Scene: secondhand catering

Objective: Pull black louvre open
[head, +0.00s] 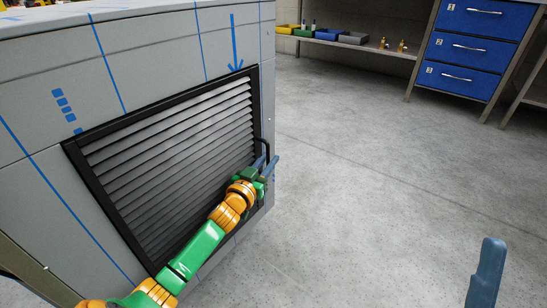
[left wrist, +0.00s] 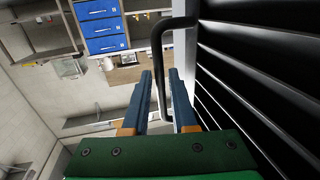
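The black louvre (head: 175,150) is a framed panel of slanted slats in the side of a grey cabinet, and it looks shut. Its slats also show at the right of the left wrist view (left wrist: 245,75). A black bar handle (head: 265,144) stands out at its right edge. My left gripper (head: 269,163) is at the handle, its two blue fingers open. In the left wrist view the handle (left wrist: 157,50) runs down between the fingers, with a narrow gap on each side. Of my right gripper, one blue finger (head: 487,272) shows at the bottom right, away from the cabinet.
The grey cabinet (head: 170,50) carries blue lines and a blue arrow. The floor (head: 370,170) to its right is clear. At the back stand a shelf (head: 350,45) with coloured bins and brass pieces, and a blue drawer unit (head: 475,45).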

